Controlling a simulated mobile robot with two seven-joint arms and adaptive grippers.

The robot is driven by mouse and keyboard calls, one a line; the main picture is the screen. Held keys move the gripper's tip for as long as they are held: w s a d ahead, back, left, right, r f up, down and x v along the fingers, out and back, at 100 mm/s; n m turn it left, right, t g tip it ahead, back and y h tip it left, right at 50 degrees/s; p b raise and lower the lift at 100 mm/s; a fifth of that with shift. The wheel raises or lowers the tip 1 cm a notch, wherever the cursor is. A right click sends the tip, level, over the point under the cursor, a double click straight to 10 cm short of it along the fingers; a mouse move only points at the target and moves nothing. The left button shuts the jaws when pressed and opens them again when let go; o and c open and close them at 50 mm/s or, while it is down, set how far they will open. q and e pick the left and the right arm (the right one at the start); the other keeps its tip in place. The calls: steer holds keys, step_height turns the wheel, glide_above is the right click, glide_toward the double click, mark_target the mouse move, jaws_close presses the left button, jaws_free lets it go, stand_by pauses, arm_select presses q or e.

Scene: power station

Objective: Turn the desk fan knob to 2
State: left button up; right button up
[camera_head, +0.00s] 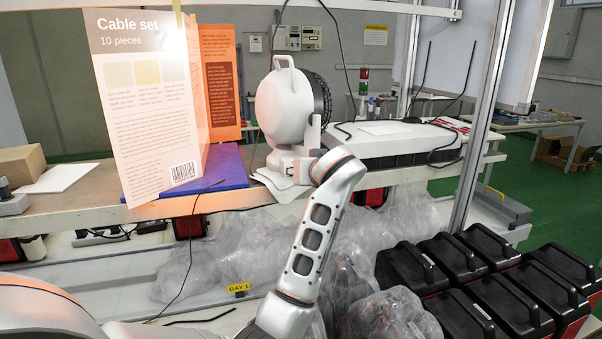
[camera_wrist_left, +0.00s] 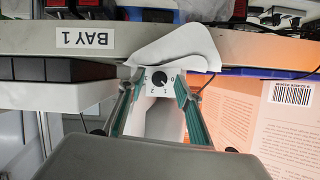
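The white desk fan (camera_head: 283,106) stands on the bench with its round head facing right. Its base (camera_head: 282,160) is partly covered by my arm. In the left wrist view the fan's black knob (camera_wrist_left: 160,76) sits on a white panel with small printed marks around it. Which mark the knob points to is too small to tell. My left gripper (camera_wrist_left: 155,84) is open, with one finger on each side of the knob panel. Whether the fingers touch anything is unclear. In the head view the gripper's fingers are hidden behind my wrist. My right gripper is not in view.
A metal post (camera_head: 487,110) rises at the right.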

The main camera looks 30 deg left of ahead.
arm_select(q)
jaws_close()
steer(key=shift+w+d+f+m+g+y, duration=0.1)
steer(key=shift+m+g+y, duration=0.65)
steer(key=shift+m, duration=1.1)
steer(key=shift+w+d+f+m+g+y, duration=0.15)
steer(key=shift+m+g+y, duration=0.15)
steer(key=shift+m+y, duration=1.2)
steer(key=shift+w+d+f+m+g+y, duration=0.1)
steer(key=shift+m+g+y, duration=0.45)
steer(key=shift+m, duration=1.7)
